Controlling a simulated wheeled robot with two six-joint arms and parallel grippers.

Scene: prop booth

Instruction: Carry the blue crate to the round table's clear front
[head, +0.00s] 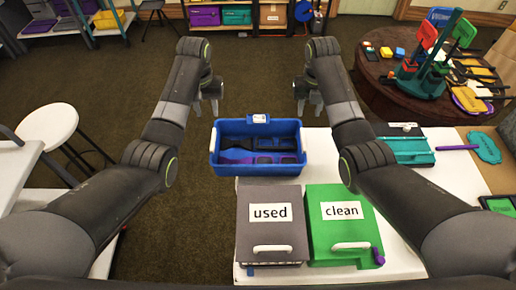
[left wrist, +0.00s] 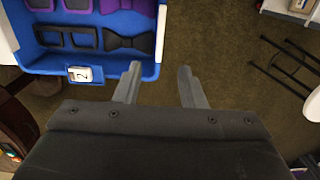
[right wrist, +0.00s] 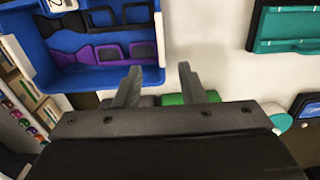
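The blue crate (head: 258,170) stands at the back left corner of the white table, holding purple and black bow ties and glasses frames. It also shows at the top left of the left wrist view (left wrist: 112,62) and of the right wrist view (right wrist: 90,76). The round brown table (head: 384,86) is at the back right. My left gripper (head: 207,104) is open and empty, beyond the crate's left back corner; its fingers (left wrist: 160,84) are apart. My right gripper (head: 309,105) is open and empty, beyond the crate's right back corner; its fingers (right wrist: 161,84) are apart.
The grey "used" box (head: 271,190) and green "clean" box (head: 342,187) are in front of the crate. A teal tray (head: 408,150) lies to the right. The round table carries a green stand (head: 408,78) and several small props. A white stool (head: 47,125) stands at left; carpet lies between.

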